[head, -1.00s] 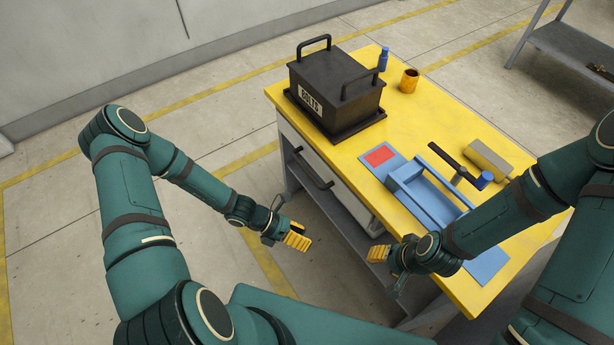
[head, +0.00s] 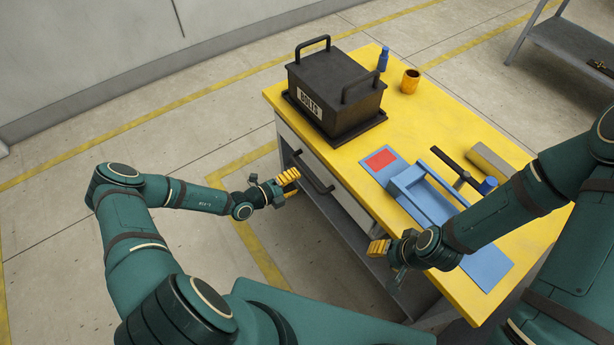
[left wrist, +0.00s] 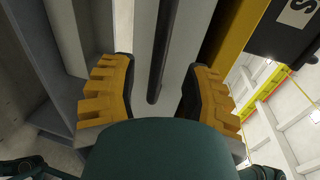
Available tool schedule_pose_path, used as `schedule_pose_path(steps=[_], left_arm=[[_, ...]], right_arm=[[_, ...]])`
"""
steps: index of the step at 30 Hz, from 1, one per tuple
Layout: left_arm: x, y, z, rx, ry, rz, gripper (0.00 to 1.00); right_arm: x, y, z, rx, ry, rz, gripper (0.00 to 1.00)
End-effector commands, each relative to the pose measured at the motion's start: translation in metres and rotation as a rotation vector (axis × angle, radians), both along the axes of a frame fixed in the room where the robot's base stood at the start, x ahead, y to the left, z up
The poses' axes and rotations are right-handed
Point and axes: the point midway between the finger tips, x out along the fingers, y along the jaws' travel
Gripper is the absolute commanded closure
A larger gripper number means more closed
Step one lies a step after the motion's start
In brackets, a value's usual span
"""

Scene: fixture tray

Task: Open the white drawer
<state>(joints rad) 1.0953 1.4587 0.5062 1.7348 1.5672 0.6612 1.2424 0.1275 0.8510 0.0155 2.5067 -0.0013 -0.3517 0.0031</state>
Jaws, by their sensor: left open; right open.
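The white drawer (head: 343,191) is in the front of the yellow-topped bench and looks shut. Its dark bar handle (head: 313,173) runs along the drawer front. My left gripper (head: 289,184) is open just in front of the handle, near its far left end. In the left wrist view the handle (left wrist: 160,60) lies between the two yellow fingers of the left gripper (left wrist: 158,95), with no clear contact. The white drawer front (left wrist: 182,50) shows behind it. My right gripper (head: 382,256) is open and empty near the bench's front edge, below the blue tray.
A grey shelf (head: 330,212) lies under the drawer. The floor left of the bench is clear.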

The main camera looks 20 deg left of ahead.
Motion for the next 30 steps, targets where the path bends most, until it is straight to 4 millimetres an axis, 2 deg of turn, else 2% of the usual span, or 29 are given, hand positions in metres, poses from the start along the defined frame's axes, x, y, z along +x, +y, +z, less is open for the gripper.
schedule_pose_path(steps=[3, 9, 21, 22, 26, 27, 30], left_arm=[[0.017, -0.014, -0.006, -0.001, -0.001, -0.002, 0.52], [0.035, -0.028, -0.010, 0.001, -0.001, -0.002, 0.52], [0.041, -0.032, -0.011, 0.002, 0.000, -0.001, 0.52], [0.041, -0.032, -0.011, 0.002, 0.000, -0.001, 0.49], [0.041, -0.032, -0.011, 0.002, 0.000, -0.001, 0.95], [0.041, -0.032, -0.011, 0.002, 0.000, -0.001, 1.00], [0.041, -0.032, -0.011, 0.002, 0.000, -0.001, 1.00]], right_arm=[[0.001, 0.000, -0.005, 0.000, -0.002, -0.001, 0.53], [0.002, 0.000, -0.009, -0.001, -0.004, 0.000, 0.53], [0.002, 0.000, -0.010, -0.001, -0.005, -0.001, 0.53], [0.002, 0.000, -0.010, -0.001, -0.005, -0.001, 0.53], [0.002, 0.000, -0.010, -0.001, -0.005, -0.001, 0.53], [0.002, 0.000, -0.010, -0.001, -0.005, -0.001, 0.53], [0.002, 0.000, -0.010, -0.001, -0.005, -0.001, 0.53]])
